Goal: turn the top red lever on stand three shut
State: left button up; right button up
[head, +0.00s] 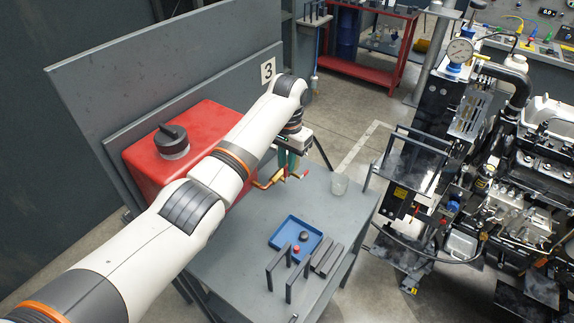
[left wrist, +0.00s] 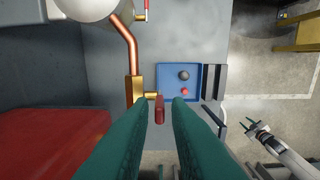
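Stand three has a grey panel with a "3" plate (head: 268,70). My left arm reaches across it, and my left gripper (head: 292,172) points down at the pipework. In the left wrist view the left gripper's (left wrist: 160,101) teal fingers are apart. A red lever (left wrist: 160,110) lies between them, with a gap on each side. It joins a brass valve (left wrist: 135,90) on a copper pipe (left wrist: 126,42). A second red lever (left wrist: 146,5) shows at the top edge. What looks like my right gripper (left wrist: 257,128) shows at the right, small, with its prongs apart.
A red tank (head: 185,140) with a black knob stands left of the valves. A blue tray (head: 277,240) with a black and a red piece lies on the grey table (head: 225,265), beside dark bars (head: 325,258). A clear beaker (head: 339,184) stands near the table's far edge.

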pick_arm(q)
notch_tip(320, 180, up, 10)
jog(key=b, duration=0.2)
jog(key=shift+b, duration=0.4)
jog(key=shift+w, duration=0.1)
